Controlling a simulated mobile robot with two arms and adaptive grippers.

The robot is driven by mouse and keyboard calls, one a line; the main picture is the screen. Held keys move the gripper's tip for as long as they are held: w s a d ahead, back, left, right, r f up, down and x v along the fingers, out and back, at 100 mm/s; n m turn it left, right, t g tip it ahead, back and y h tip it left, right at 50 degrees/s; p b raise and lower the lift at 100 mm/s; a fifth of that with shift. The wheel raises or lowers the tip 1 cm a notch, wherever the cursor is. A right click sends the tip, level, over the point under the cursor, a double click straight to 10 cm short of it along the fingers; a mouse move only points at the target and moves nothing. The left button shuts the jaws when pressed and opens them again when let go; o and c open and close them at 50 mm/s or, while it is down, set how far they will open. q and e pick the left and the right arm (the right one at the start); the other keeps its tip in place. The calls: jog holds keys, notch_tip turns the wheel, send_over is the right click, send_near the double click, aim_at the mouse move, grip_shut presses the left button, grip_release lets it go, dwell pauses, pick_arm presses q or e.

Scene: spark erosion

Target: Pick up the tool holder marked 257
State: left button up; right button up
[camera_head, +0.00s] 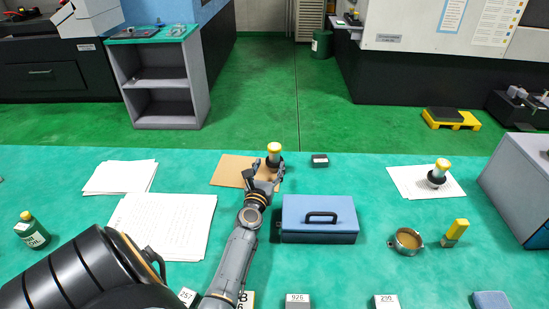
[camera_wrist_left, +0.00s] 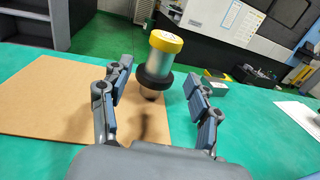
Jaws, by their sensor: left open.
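A tool holder with a yellow cap, pale cylinder and black collar (camera_head: 274,153) stands at the right edge of a brown board. It also shows in the left wrist view (camera_wrist_left: 162,62), between the fingers; no number is readable on it. My left gripper (camera_head: 265,173) is open around it, with gaps visible on both sides in the left wrist view (camera_wrist_left: 160,100). A white label reading 257 (camera_head: 187,296) lies at the front edge, partly beside my arm. My right gripper is out of view.
A blue case with a handle (camera_head: 320,222) sits right of my left arm. The brown board (camera_head: 230,170) and paper sheets (camera_head: 165,222) lie left. A small dark block (camera_head: 320,160), a round brown dish (camera_head: 408,240) and blocks labelled 926 (camera_head: 298,299) and 290 (camera_head: 386,301) are right.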

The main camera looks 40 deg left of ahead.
aim_at(273, 157)
pick_arm(q)
jog(key=b+x, duration=0.1)
jog(key=x, duration=0.6)
jog(key=shift+w+f, duration=0.15)
jog(key=shift+c, duration=0.5)
grip_shut()
